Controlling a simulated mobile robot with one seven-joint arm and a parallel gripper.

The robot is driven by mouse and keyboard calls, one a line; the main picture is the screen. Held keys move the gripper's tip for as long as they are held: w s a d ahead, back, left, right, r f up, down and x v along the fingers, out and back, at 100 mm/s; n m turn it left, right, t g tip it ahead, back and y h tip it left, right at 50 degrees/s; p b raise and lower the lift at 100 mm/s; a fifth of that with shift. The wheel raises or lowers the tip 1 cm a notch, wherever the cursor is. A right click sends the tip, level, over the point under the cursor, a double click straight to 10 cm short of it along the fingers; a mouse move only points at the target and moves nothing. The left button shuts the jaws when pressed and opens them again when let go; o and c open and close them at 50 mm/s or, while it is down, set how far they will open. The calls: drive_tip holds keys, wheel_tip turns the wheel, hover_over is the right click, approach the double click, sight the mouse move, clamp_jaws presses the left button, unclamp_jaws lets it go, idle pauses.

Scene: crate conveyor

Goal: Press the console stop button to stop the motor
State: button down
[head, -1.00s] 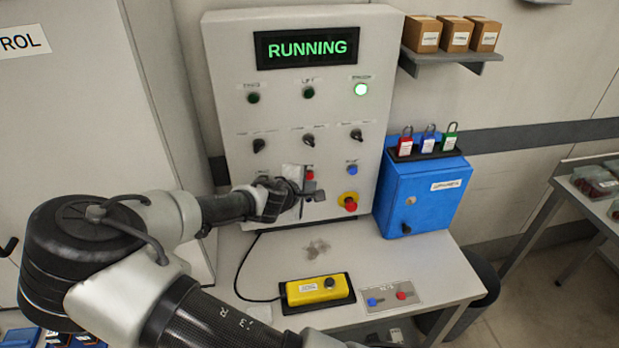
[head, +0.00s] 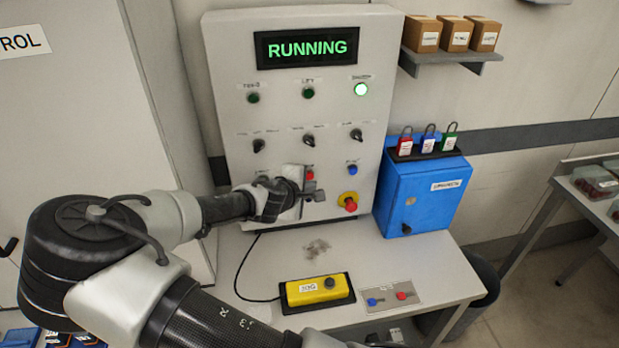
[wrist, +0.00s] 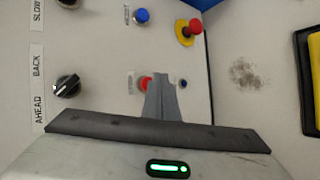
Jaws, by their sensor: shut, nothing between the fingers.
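The upright grey console (head: 225,60) shows RUNNING on its display (head: 307,48). A small red button (head: 309,174) is low on the panel; in the wrist view it (wrist: 146,83) is partly covered by my fingers. Its label is unreadable. My gripper (head: 318,195) is shut and empty in front of the lower panel. In the wrist view my fingertips (wrist: 166,80) overlap this button's right side. I cannot tell whether they touch it. A red mushroom button on a yellow base (head: 350,202) is to the right, apart from my fingers.
A blue button (head: 352,169) is above the mushroom button. A blue box (head: 425,195) with padlocks on top stands right. A yellow pendant (head: 317,289) and a small two-button plate (head: 390,305) lie on the table.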

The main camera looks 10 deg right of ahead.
drive_tip(key=shift+w, duration=0.15)
drive_tip(key=shift+w, duration=0.3)
drive_tip(key=shift+w, duration=0.4)
idle(0.7)
drive_tip(key=shift+s, duration=0.15)
idle(0.3)
drive_tip(key=shift+s, duration=0.7)
drive_tip(key=shift+s, duration=2.5)
